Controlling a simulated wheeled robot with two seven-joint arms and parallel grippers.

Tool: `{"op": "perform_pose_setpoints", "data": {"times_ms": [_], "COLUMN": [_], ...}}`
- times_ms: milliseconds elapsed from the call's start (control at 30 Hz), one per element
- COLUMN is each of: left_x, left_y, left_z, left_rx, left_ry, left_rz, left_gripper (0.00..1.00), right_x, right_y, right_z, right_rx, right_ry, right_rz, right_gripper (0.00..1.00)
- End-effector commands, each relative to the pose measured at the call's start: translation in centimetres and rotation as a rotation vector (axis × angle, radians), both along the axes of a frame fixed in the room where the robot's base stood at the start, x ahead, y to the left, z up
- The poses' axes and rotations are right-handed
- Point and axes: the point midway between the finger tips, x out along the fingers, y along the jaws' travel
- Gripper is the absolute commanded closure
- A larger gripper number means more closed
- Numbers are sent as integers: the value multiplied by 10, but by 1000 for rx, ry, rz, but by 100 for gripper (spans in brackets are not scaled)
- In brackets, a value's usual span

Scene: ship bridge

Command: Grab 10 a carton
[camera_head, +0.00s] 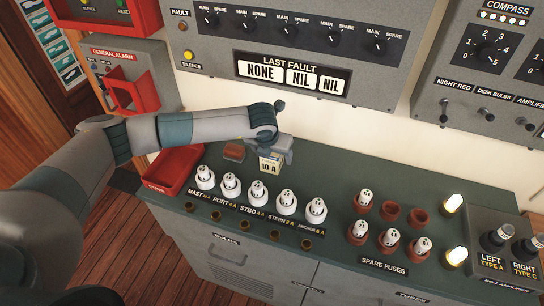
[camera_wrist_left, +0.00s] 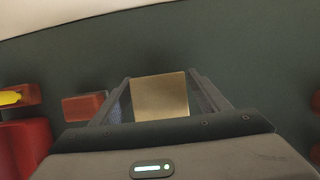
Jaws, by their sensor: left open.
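The 10 A carton (camera_head: 270,163) is a small pale box with a dark "10 A" label, standing on the green counter behind the row of white fuses. In the left wrist view its plain tan face (camera_wrist_left: 160,97) sits between the two fingers. My left gripper (camera_head: 278,148) is over the carton from behind and above. In the left wrist view the gripper (camera_wrist_left: 165,95) is open, with a finger on each side of the carton. I cannot tell whether either finger touches it. My right gripper is in neither view.
A reddish-brown block (camera_head: 233,151) stands just left of the carton, and a red tray (camera_head: 174,168) lies further left. White fuses (camera_head: 246,187) stand in a row in front. Spare fuses (camera_head: 390,237) are to the right. The fault panel (camera_head: 290,50) is on the wall above.

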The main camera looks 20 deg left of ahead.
Motion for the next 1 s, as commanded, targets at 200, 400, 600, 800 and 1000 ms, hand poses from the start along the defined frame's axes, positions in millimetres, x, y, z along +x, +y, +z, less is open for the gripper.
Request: {"op": "perform_pose_setpoints", "data": {"times_ms": [200, 400, 600, 800, 1000], "left_x": [0, 1, 1, 1, 2], "left_y": [0, 0, 0, 0, 0], "left_z": [0, 1, 2, 9, 33], "left_rx": [0, 0, 0, -2, -2], "left_ry": [0, -2, -2, -3, -5], "left_rz": [0, 0, 0, 0, 0], "left_gripper": [43, 85, 85, 85, 85], "right_x": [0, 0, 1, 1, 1], "right_y": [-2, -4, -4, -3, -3], "right_z": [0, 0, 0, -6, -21], "right_rx": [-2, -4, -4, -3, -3], "right_ry": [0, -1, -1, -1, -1], "right_rz": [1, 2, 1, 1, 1], "right_gripper": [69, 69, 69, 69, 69]}}
